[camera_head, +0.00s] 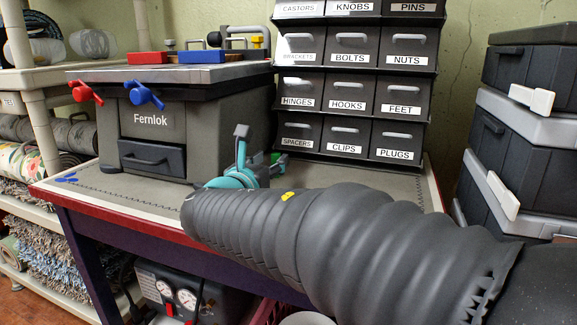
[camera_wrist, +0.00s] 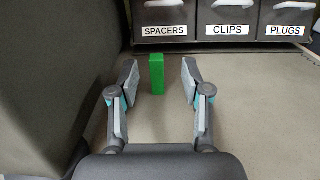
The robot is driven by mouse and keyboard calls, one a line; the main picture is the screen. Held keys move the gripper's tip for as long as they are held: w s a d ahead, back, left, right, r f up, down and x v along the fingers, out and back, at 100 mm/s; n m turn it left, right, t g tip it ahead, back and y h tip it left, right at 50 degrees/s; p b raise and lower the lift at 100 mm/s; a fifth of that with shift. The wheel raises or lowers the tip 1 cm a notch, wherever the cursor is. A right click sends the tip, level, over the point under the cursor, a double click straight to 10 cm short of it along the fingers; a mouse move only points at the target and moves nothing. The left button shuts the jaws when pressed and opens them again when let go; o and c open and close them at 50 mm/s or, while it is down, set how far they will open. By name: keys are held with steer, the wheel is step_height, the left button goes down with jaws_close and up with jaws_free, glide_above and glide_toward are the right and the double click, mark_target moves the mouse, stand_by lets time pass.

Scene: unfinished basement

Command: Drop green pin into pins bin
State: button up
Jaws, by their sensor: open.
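The green pin (camera_wrist: 157,75) stands upright on the workbench, in front of the spacers drawer in the wrist view. In the head view only a small green patch (camera_head: 275,157) shows behind my gripper. My gripper (camera_wrist: 159,82) is open, with its two fingers on either side of the pin and apart from it. In the head view my gripper (camera_head: 243,160) is low over the bench top. The pins bin (camera_head: 413,8) is at the top right of the labelled drawer rack, partly cut off by the picture's top edge.
The drawer rack (camera_head: 350,95) stands at the back of the bench (camera_head: 110,200). A grey Fernlok box (camera_head: 190,110) stands left of my gripper. Stacked dark cases (camera_head: 525,140) stand at the right. Shelves with rolled rugs (camera_head: 45,170) are at the far left.

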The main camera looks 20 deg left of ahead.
mark_target(274, 156)
steer(key=w, duration=0.5)
steer(key=shift+w+f, duration=0.1)
steer(key=shift+f, duration=0.1)
jaws_close()
